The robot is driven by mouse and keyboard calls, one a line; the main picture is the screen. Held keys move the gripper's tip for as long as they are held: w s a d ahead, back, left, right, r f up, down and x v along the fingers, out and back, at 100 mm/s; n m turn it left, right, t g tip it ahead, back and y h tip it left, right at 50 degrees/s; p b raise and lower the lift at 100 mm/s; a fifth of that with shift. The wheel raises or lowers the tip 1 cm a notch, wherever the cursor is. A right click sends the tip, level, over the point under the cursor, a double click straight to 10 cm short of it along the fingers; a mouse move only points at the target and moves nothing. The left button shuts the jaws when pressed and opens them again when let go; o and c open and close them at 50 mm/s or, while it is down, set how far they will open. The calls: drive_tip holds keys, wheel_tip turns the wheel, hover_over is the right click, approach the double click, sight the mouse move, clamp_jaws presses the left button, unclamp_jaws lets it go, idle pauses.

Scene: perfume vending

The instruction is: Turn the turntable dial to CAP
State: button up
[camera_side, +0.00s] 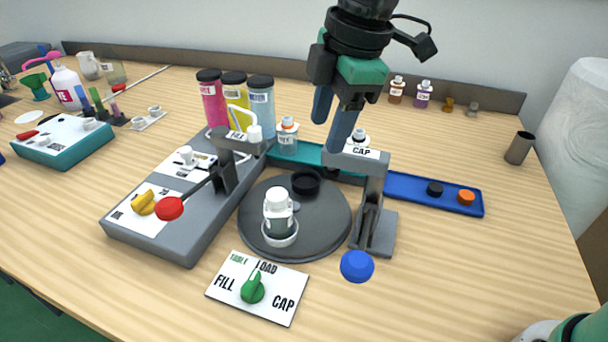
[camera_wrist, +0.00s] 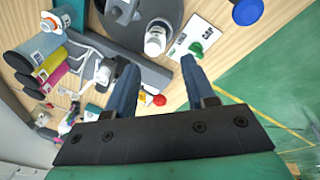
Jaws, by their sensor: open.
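The green dial (camera_side: 252,290) sits on a white card (camera_side: 282,309) marked FILL, LOAD and CAP, at the front of the table. Its pointer is directed up toward LOAD. The dark round turntable (camera_side: 320,232) lies behind the card and carries a white-topped bottle (camera_side: 277,212) in a ring and an empty black holder (camera_side: 306,182). My gripper (camera_side: 330,135) is open and empty, high above the area behind the turntable, well apart from the dial. In the wrist view the dial (camera_wrist: 197,48) shows just beyond the right finger, with my gripper (camera_wrist: 158,66) open.
The CAP press (camera_side: 372,195) with its blue ball (camera_side: 357,266) stands right of the turntable. The FILL lever's red ball (camera_side: 169,208) juts out at left. Tall coloured cylinders (camera_side: 234,100) stand behind. The table right of the blue ball is clear.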

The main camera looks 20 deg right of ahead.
drive_tip(key=a+f+n+g, duration=0.1)
drive_tip(key=a+n, duration=0.4)
drive_tip(key=a, duration=0.1)
drive_tip(key=n+g+h, duration=0.1)
drive_tip(key=n, duration=0.4)
hover_over(251, 281)
wheel_tip(251, 281, down, 3)
wheel_tip(251, 281, down, 16)
drive_tip(key=shift+f, duration=0.1)
clamp_jaws()
